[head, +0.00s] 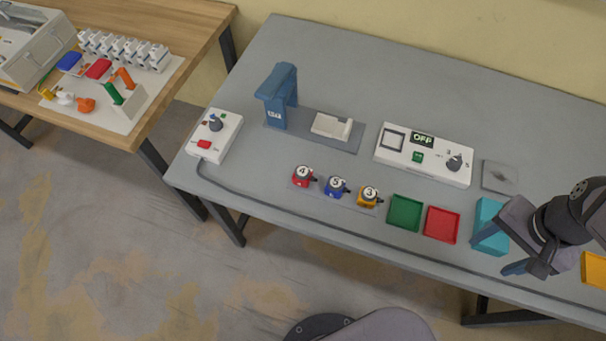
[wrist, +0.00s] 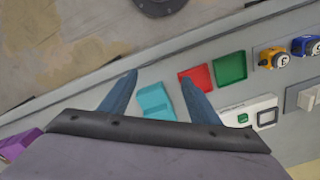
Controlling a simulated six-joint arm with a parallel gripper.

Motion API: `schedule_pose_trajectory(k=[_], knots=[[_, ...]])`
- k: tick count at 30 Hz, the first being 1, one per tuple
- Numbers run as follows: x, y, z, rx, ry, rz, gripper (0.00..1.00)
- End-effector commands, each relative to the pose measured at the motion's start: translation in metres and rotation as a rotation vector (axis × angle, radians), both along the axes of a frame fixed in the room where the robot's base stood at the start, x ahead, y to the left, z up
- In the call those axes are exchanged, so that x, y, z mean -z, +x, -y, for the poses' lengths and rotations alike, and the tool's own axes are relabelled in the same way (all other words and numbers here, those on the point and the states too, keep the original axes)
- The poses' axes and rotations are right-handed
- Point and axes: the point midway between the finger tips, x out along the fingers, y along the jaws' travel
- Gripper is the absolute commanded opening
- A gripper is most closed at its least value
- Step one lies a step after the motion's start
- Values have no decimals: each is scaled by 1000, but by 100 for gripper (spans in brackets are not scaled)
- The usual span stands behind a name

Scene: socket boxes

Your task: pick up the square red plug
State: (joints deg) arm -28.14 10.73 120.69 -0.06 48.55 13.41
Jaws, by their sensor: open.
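A red block with a squarish outline (head: 98,69) lies beside a blue block (head: 69,62) on a white board (head: 118,122) on the wooden table at the upper left. It looks most like the square red plug, but it is too small to be sure. My gripper (head: 500,252) is far from it, over the right part of the grey table, open and empty. In the wrist view my gripper's fingers (wrist: 159,76) are spread, with a teal box (wrist: 156,102) below and between them. The red block is not in the wrist view.
A red tray (head: 441,225) and a green tray (head: 404,213) lie left of my gripper. Several numbered pieces, a white OFF panel (head: 455,178), a blue stand (head: 280,95) and a white switch box (head: 226,132) occupy the grey table. A floor gap separates the tables.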

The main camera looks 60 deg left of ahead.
Motion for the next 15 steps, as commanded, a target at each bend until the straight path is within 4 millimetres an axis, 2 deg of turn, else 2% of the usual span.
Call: schedule_pose_trajectory(k=[1,5,6,8,12,15], knots=[[1,0,-34,-52,-2,-4,56],[3,-11,-114,-147,-2,-3,56],[5,-19,-138,-177,-3,-3,56],[7,-34,-175,-221,-2,-3,56],[16,-86,-253,-321,-3,-2,56],[23,-130,-297,-384,-1,-2,56]])
